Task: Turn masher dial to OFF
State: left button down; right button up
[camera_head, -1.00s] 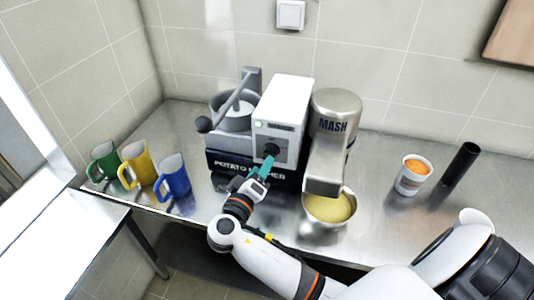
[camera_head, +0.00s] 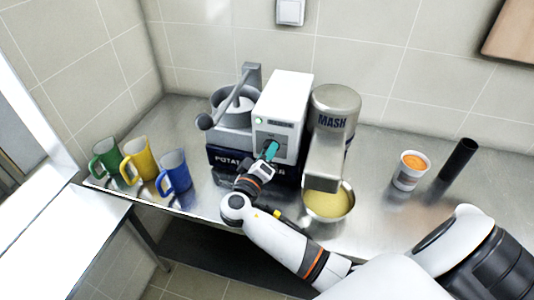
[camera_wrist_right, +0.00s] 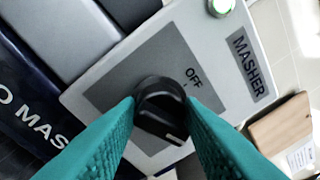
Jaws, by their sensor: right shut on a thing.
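The potato masher (camera_head: 291,86) stands on the steel counter, a white control box over a dark base. Its black dial (camera_wrist_right: 158,106) sits on a grey panel between the teal fingers of my right gripper (camera_head: 271,150). The gripper is shut on the dial. The dial's pale mark points to the lower right in the wrist view, away from the OFF label (camera_wrist_right: 193,77) above it. A green light (camera_wrist_right: 222,6) is lit on the box. In the head view my fingers mostly cover the dial. My left gripper is not in view.
Green (camera_head: 106,157), yellow (camera_head: 141,159) and blue (camera_head: 174,172) mugs stand at the left. A steel bowl of mash (camera_head: 347,207) sits under the MASH spout (camera_head: 325,163). An orange-filled cup (camera_head: 408,179) and a black cylinder (camera_head: 459,160) stand at the right.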

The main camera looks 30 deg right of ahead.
jog(key=shift+f+n, duration=0.1)
jog(key=shift+n, duration=0.3)
jog(key=n, duration=0.2)
jog(key=shift+n+t, duration=0.3)
jog(key=shift+n, duration=0.1)
jog(key=n+p, duration=0.2)
jog(key=n, duration=0.6)
jog(key=shift+s+t+p, duration=0.1)
jog(key=shift+t+p, duration=0.3)
jog(key=shift+f+n+p, duration=0.15)
jog(key=shift+n+p, duration=0.3)
jog(key=shift+n, duration=1.05)
jog(key=shift+t, duration=0.3)
jog(key=o, duration=1)
jog(key=shift+c, duration=0.2)
